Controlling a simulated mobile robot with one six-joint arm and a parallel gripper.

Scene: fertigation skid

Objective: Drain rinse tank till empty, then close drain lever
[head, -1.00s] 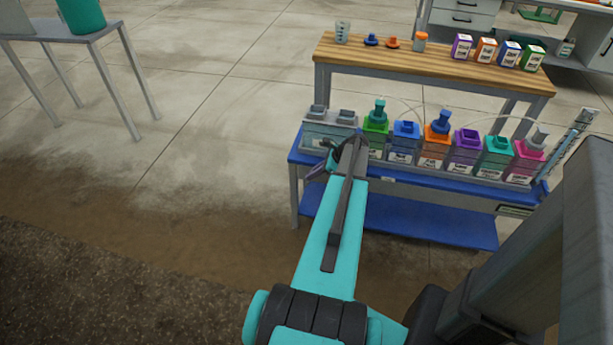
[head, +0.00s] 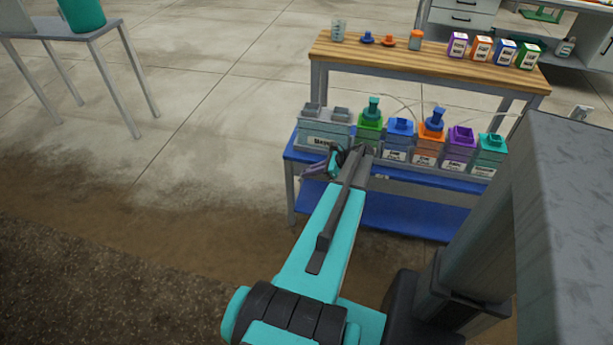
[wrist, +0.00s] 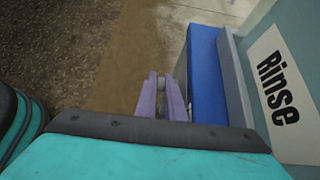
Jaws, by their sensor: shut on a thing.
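The rinse tank (head: 312,128) is a grey see-through box with two grey caps, at the left end of the blue bench. Its side with the "Rinse" label (wrist: 280,90) fills the right of the wrist view. My gripper (head: 312,170) is low at the tank's front, past the bench edge. In the wrist view its two purple fingers (wrist: 162,98) are close together around a small pale piece, apparently the drain lever (wrist: 161,82); most of it is hidden. I cannot make out the lever's angle, the tank's liquid level or any flow.
Several coloured bottles, one of them orange (head: 428,148), stand in a row right of the tank on the blue bench (head: 400,215). A wooden table (head: 400,58) with small boxes is behind. A grey table (head: 75,32) stands far left. Open floor lies left of the bench.

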